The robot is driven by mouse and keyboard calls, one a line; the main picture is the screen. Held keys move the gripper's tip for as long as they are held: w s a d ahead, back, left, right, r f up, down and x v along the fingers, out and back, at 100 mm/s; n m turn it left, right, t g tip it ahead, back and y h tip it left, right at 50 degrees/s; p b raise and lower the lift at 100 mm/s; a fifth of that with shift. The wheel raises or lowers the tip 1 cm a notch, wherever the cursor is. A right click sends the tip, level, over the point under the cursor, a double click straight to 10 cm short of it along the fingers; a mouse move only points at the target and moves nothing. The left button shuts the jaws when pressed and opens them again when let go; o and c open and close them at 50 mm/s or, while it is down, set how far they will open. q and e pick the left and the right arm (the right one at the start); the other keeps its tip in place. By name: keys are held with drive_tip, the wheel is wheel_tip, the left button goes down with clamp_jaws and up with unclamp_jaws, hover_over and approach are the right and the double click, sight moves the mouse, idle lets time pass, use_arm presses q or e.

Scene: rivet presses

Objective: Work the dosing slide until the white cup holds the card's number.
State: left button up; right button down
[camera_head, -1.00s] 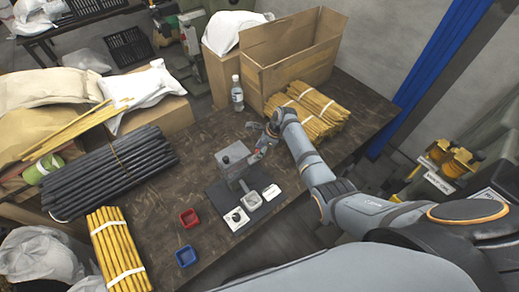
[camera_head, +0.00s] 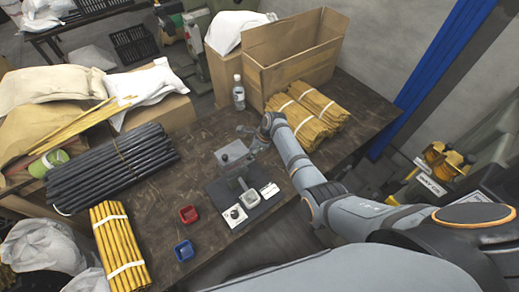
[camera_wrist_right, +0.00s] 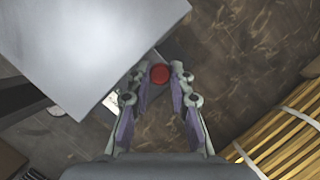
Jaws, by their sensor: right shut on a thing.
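The dosing device is a grey box (camera_head: 233,155) on a stand over a dark base plate (camera_head: 222,192), at the table's middle; its pale grey top also fills the upper left of the right wrist view (camera_wrist_right: 95,45). My right gripper (camera_head: 252,146) is at the box's right side. In the wrist view its fingers (camera_wrist_right: 158,80) are closed around the slide's red knob (camera_wrist_right: 159,73). On the plate are a white square piece with a dark round mark (camera_head: 235,214), a pale square cup (camera_head: 250,198) and a white piece (camera_head: 269,190). No number is readable. My left gripper is out of view.
A red bin (camera_head: 188,214) and a blue bin (camera_head: 184,251) stand left of the plate. Yellow rod bundles (camera_head: 312,112), a bottle (camera_head: 238,92) and an open carton (camera_head: 283,55) stand behind. Dark rods (camera_head: 110,168) lie left. Bare table lies between.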

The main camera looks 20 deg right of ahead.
drive_tip(key=shift+s+a, duration=0.1)
drive_tip(key=c, duration=1.2)
unclamp_jaws()
drive_tip(key=shift+a, duration=0.15)
drive_tip(key=shift+o, duration=0.2)
drive_tip(key=v, duration=0.8)
